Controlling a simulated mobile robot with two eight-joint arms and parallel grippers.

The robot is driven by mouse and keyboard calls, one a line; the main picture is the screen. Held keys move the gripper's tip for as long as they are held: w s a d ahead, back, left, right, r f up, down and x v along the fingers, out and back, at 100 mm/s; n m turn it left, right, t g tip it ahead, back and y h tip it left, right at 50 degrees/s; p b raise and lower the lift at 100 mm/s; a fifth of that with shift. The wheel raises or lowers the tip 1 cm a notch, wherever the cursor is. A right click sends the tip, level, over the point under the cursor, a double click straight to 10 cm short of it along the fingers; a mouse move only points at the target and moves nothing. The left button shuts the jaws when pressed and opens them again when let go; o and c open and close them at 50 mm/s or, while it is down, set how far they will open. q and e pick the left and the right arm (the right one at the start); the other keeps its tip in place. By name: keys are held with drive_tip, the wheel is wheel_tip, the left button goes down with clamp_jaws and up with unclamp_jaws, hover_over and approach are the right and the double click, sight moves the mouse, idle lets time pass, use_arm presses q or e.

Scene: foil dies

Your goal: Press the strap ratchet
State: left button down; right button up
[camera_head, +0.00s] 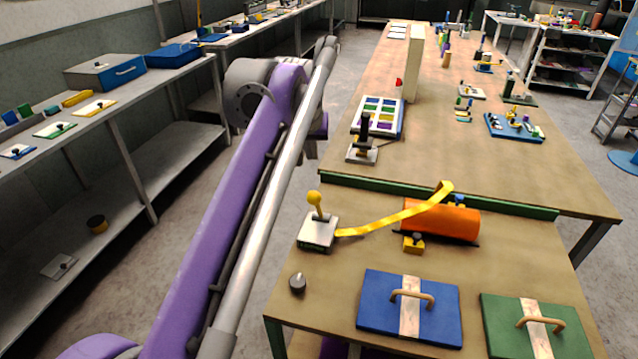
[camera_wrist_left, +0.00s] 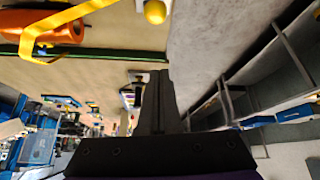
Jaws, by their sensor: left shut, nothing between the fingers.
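The strap ratchet (camera_head: 318,232) is a light grey block with an upright lever topped by a yellow ball knob (camera_head: 314,197), at the left of the near table. A yellow strap (camera_head: 390,222) runs from it over an orange cylinder (camera_head: 440,219). The left wrist view shows the knob (camera_wrist_left: 155,12) at the top edge, with the strap (camera_wrist_left: 60,22) and cylinder (camera_wrist_left: 45,45) at upper left. My left gripper (camera_wrist_left: 160,74) is shut and empty, apart from the knob. In the head view my arm largely hides it. My right gripper is out of view.
A dark knob (camera_head: 298,283), a blue board (camera_head: 437,305) and a green board (camera_head: 545,330) with handles lie on the near table. A green strip (camera_head: 440,196) edges the far table, where a black toggle device (camera_head: 364,145) stands. Shelves (camera_head: 110,120) line the left.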

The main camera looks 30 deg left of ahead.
use_arm(q)
drive_tip(key=b, duration=0.2)
hover_over(318, 208)
drive_tip(key=f, duration=0.9)
drive_tip(key=shift+s+a+f, duration=0.15)
drive_tip(key=shift+a, duration=0.2)
drive_tip(key=shift+s+f, duration=0.1)
drive_tip(key=shift+s, duration=0.05)
